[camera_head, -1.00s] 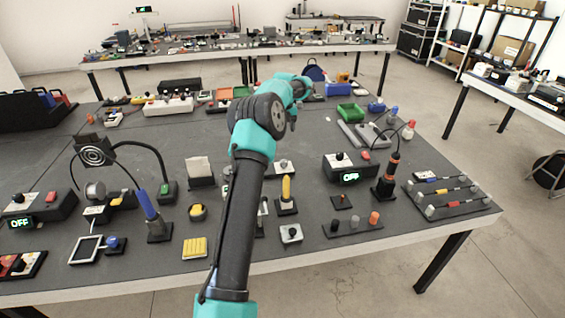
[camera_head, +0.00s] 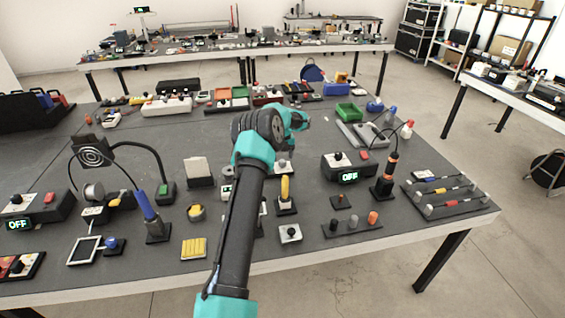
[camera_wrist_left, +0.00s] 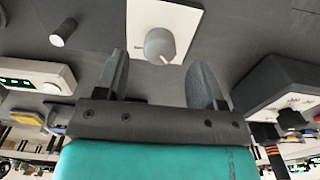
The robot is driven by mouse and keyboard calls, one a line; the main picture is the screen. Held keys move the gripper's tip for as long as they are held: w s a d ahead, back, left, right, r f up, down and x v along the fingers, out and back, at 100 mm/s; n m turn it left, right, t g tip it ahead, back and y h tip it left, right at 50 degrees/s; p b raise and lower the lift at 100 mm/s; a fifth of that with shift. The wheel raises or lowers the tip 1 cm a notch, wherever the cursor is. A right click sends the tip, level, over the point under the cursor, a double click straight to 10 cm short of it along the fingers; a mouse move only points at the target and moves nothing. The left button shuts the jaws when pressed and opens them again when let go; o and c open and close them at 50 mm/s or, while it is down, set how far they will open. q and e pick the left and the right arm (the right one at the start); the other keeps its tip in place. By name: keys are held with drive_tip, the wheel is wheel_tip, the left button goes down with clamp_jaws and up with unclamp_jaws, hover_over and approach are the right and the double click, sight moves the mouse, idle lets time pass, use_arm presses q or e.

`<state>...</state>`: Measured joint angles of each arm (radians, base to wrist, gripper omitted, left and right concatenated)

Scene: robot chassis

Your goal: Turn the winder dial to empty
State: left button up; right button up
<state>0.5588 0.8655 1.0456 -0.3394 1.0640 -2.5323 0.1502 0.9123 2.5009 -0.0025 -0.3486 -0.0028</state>
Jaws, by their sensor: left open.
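The dial (camera_wrist_left: 160,45) is a light grey round knob on a white plate (camera_wrist_left: 182,18), near the top centre of the left wrist view. Small marks beside the knob are too small to read. My left gripper (camera_wrist_left: 158,65) is open, its two dark fingers on either side of the knob in the picture, with gaps on both sides. I see no contact. In the head view my left gripper (camera_head: 303,117) is over the middle of the table, its fingertips mostly hidden by my own wrist. My right gripper is not in view.
The left wrist view shows a white box with a green display (camera_wrist_left: 35,78) at left and a dark box (camera_wrist_left: 280,85) at right. The head view shows an OFF-display box (camera_head: 348,165), a yellow lever (camera_head: 285,190) and a green bin (camera_head: 349,112) on the crowded grey table.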

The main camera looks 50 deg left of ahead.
sight(282, 161)
use_arm(q)
drive_tip(key=shift+f, duration=1.9)
drive_tip(key=shift+c, duration=0.4)
drive_tip(key=c, duration=0.8)
drive_tip(key=shift+c, duration=0.2)
